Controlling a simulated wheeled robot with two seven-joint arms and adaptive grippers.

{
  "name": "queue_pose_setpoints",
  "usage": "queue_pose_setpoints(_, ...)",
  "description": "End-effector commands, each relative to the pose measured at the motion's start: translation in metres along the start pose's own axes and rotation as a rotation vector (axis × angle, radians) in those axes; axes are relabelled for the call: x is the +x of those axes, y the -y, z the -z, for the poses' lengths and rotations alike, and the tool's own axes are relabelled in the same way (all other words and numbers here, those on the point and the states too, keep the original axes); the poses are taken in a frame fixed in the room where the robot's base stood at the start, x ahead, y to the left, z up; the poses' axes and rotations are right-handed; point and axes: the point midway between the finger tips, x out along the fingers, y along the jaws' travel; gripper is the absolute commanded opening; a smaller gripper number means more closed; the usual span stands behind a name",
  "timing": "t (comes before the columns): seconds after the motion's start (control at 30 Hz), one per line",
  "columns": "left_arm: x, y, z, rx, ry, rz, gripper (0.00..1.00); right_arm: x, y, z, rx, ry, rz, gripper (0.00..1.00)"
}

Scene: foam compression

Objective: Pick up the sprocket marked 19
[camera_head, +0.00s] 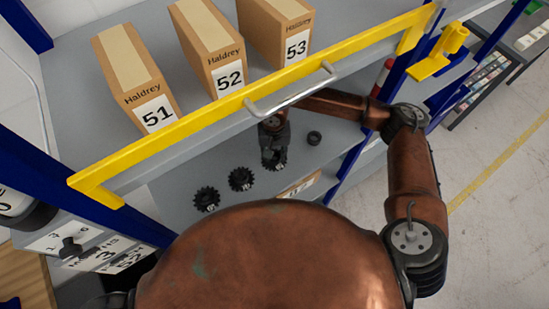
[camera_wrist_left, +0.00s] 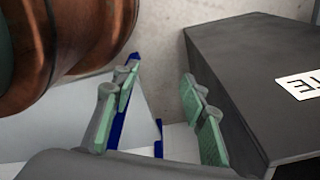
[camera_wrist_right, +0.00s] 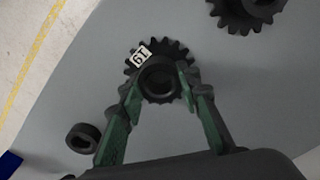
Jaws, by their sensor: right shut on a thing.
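The sprocket marked 19 (camera_wrist_right: 172,52) is a black toothed wheel with a raised hub and a small white label, which appears upside down in the right wrist view. My right gripper (camera_wrist_right: 160,86) is shut on its hub, one finger on each side. In the head view the right gripper (camera_head: 273,158) reaches down at the lower shelf and mostly hides this sprocket. I cannot tell whether the sprocket touches the shelf. My left gripper (camera_wrist_left: 160,100) is open and empty, beside a dark box (camera_wrist_left: 250,75).
Two more black sprockets (camera_head: 240,179) (camera_head: 207,199) sit left of it on the lower shelf (camera_head: 175,185). A small black ring (camera_head: 314,138) lies to the right. A yellow rail (camera_head: 250,92) with a metal handle crosses above. Boxes 51, 52 and 53 (camera_head: 215,50) stand on the upper shelf.

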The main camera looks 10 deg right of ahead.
Motion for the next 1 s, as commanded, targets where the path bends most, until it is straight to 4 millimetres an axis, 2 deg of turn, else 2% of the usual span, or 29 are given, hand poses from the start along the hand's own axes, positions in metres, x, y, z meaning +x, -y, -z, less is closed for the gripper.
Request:
queue_pose_setpoints(0.27,0.0,0.001,0.009,0.002,-0.011,0.001,0.4,0.0,0.0,0.0,0.0,-0.001,0.0,0.0)
queue_pose_setpoints(0.67,0.003,0.001,0.012,0.003,-0.016,0.0,0.4,-0.004,0.0,0.001,0.0,-0.002,0.002,0.0)
queue_pose_setpoints(0.93,0.021,0.0,0.009,0.003,-0.013,0.0,0.4,-0.032,0.001,0.002,-0.001,-0.006,0.003,0.0)
queue_pose_setpoints(0.97,0.023,0.0,0.008,0.003,-0.012,0.0,0.4,-0.036,0.0,0.001,-0.001,-0.006,0.001,0.0)
queue_pose_setpoints(1.0,0.025,-0.001,0.007,0.003,-0.011,0.0,0.4,-0.033,-0.006,-0.009,-0.002,-0.001,0.0,0.0)
